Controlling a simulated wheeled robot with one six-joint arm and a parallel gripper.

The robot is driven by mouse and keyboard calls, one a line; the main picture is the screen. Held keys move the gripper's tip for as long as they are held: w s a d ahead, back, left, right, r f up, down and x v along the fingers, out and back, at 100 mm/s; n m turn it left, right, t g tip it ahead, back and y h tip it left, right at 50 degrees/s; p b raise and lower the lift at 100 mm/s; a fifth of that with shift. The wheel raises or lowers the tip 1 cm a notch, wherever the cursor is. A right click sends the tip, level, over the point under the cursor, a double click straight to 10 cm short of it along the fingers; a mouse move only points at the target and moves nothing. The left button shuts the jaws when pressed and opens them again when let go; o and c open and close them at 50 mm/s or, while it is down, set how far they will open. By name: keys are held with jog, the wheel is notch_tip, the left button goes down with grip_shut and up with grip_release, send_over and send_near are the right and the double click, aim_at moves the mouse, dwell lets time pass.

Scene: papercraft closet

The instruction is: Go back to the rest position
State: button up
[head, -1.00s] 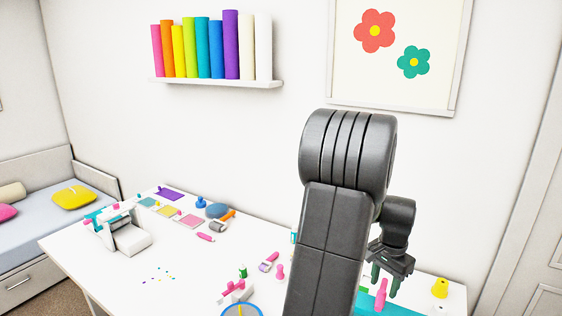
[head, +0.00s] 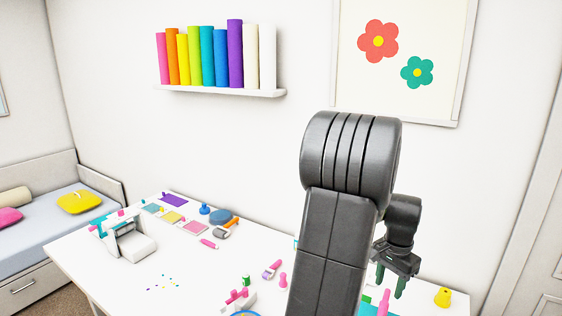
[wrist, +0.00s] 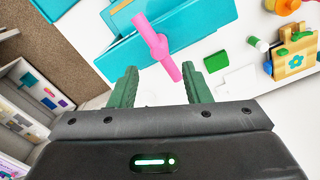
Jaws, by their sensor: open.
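My gripper (head: 391,283) is open and empty above the right part of the white table (head: 80,258) in the head view. In the wrist view my gripper (wrist: 160,88) shows two green fingers spread apart. A pink tool (wrist: 157,47) lies beyond the fingertips, over a teal mat or box (wrist: 190,25); it appears apart from the fingers. The pink tool also shows below my gripper in the head view (head: 384,302). My arm hides part of the table's right side.
A white die-cut machine (head: 130,240) stands at the table's left. Coloured sheets (head: 172,216) and small tools lie along the back. A yellow piece (head: 443,297) stands at the right. A shelf (head: 225,91) with coloured rolls hangs on the wall. A bed (head: 40,235) is at the left.

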aim_at(384, 303)
notch_tip(384, 303, down, 8)
jog(key=b, duration=0.6)
jog(key=shift+f, duration=0.2)
jog(key=shift+r+m, duration=0.2)
jog(key=shift+m, duration=2.1)
jog(key=shift+s+a, duration=0.1)
